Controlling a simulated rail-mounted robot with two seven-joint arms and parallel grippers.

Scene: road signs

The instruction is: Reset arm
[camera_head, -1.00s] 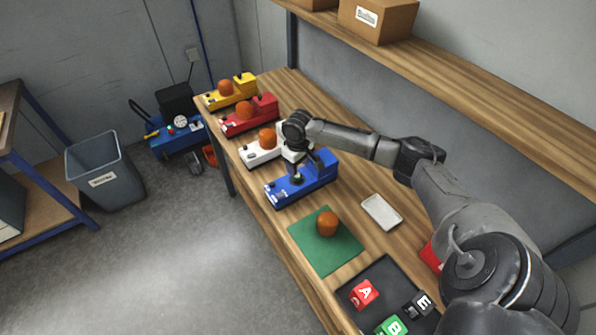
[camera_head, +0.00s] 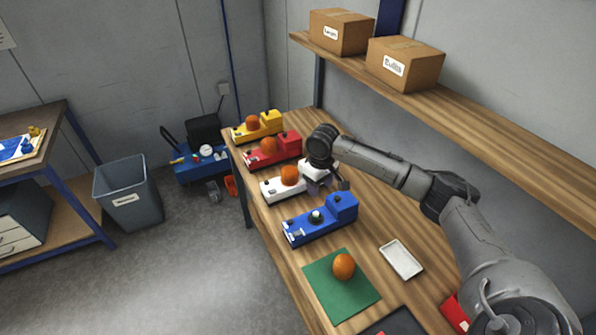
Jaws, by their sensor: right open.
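My right gripper (camera_head: 343,186) is open and empty. It hangs above the back of the table, close to the rear ends of the white device (camera_head: 272,190) and the blue device (camera_head: 322,222). The white device is partly hidden behind my wrist. My right arm (camera_head: 385,168) reaches in from the lower right. The blue device has a small pale round part on top and no orange ball. My left gripper is out of view.
Yellow (camera_head: 262,124), red (camera_head: 278,152) and white devices each bear an orange ball. Another orange ball (camera_head: 344,266) lies on a green mat (camera_head: 325,290), beside a white tray (camera_head: 401,259). A shelf (camera_head: 480,125) with cardboard boxes (camera_head: 405,65) overhangs the table's back.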

